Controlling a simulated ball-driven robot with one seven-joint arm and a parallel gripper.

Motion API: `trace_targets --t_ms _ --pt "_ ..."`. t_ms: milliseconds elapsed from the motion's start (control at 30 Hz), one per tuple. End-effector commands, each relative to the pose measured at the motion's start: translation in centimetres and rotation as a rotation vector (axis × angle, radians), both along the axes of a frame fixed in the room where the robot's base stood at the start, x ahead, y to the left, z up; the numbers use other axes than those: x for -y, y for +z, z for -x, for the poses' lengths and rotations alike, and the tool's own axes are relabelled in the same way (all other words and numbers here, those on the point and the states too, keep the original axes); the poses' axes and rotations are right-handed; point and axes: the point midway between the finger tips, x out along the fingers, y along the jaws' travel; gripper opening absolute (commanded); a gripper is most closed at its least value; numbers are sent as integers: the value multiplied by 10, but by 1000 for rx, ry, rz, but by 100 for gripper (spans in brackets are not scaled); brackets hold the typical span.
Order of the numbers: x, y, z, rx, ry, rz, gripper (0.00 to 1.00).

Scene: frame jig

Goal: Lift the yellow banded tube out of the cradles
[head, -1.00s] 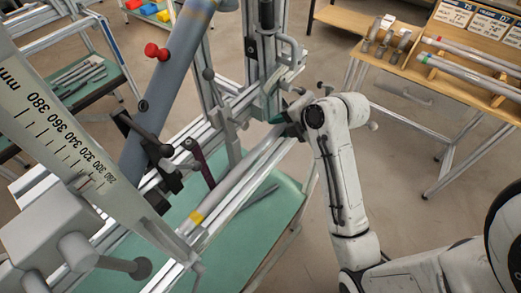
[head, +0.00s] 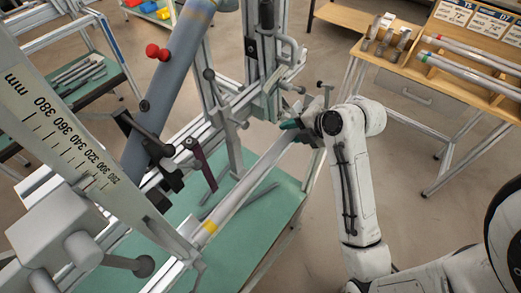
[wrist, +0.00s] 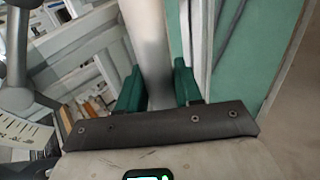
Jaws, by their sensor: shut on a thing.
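The yellow banded tube (head: 244,187) is a long pale grey tube with a yellow band near its lower left end in the head view. It lies at a slant beside the aluminium jig rail (head: 190,130). My gripper (head: 292,126) is shut on its upper right end, with one green fingertip showing. In the wrist view the tube (wrist: 150,45) runs up between the green fingers (wrist: 157,88), which press in from both sides. The far end of the tube is out of the wrist view. I cannot make out the cradles clearly, nor whether the tube touches them.
A thick grey-blue pipe (head: 168,90) with red knobs and a large millimetre scale (head: 60,135) stand at left. An upright post (head: 262,60) with clamps is close to my gripper. A green table top (head: 250,235) lies below. A wooden rack (head: 470,65) with tubes stands at right.

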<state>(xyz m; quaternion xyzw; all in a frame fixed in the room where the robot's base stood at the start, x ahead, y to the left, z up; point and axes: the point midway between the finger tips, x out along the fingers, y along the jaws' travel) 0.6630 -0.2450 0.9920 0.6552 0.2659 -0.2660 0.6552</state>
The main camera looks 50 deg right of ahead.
Motion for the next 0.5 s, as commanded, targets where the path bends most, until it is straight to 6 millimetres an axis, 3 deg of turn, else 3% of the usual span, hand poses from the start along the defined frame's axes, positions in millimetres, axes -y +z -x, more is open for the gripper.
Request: trace_targets --t_ms 167,500 --pt "-1 1 -1 1 0 0 4" --pt "-21 1 -1 1 1 0 4"
